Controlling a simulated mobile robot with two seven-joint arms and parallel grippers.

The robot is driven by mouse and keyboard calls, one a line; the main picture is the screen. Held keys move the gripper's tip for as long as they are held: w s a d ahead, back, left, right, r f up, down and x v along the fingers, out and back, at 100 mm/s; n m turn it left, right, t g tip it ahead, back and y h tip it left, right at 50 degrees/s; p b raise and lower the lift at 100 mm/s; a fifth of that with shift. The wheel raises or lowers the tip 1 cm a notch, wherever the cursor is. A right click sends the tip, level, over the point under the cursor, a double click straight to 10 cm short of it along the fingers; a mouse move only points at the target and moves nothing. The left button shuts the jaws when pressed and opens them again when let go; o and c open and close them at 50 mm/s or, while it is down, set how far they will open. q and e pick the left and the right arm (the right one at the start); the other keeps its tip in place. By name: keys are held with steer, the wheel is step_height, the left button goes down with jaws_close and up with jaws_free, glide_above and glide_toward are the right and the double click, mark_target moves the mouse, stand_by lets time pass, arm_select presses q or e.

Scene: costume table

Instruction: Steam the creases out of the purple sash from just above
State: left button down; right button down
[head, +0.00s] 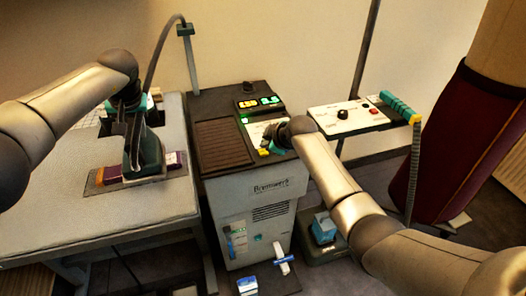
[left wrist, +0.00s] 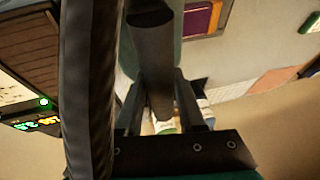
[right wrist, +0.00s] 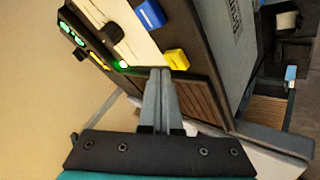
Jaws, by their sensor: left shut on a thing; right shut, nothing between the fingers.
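The purple sash (head: 113,174) lies flat on a grey pad on the left table, and its middle is hidden by the steamer. The dark green steamer (head: 148,155) is upright over the sash; I cannot tell whether a gap is left between them. My left gripper (head: 132,112) is shut on the steamer's handle, which shows as a dark bar in the left wrist view (left wrist: 152,50). The purple sash with an orange edge also shows there (left wrist: 198,18). My right gripper (head: 270,146) is shut and empty, close to the yellow button (right wrist: 177,59) on the machine's panel.
The grey machine (head: 256,205) with lit green and yellow displays (head: 258,103) stands right of the table (head: 95,215). A dark hose (head: 160,45) arcs up behind the steamer. A small shelf (head: 350,117) with knobs and a dark red drape (head: 450,145) are at the right.

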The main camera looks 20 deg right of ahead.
mark_target(266, 153)
arm_select(q)
steer(key=shift+w+r, duration=0.1)
steer(key=shift+r, duration=0.05)
arm_select(e)
steer(key=shift+f, duration=0.15)
steer(key=shift+f, duration=0.25)
steer(key=shift+f, duration=0.55)
stand_by(2.0)
steer(key=shift+r, duration=0.1)
stand_by(1.4)
steer(key=shift+r, duration=0.9)
steer(key=shift+r, duration=2.5)
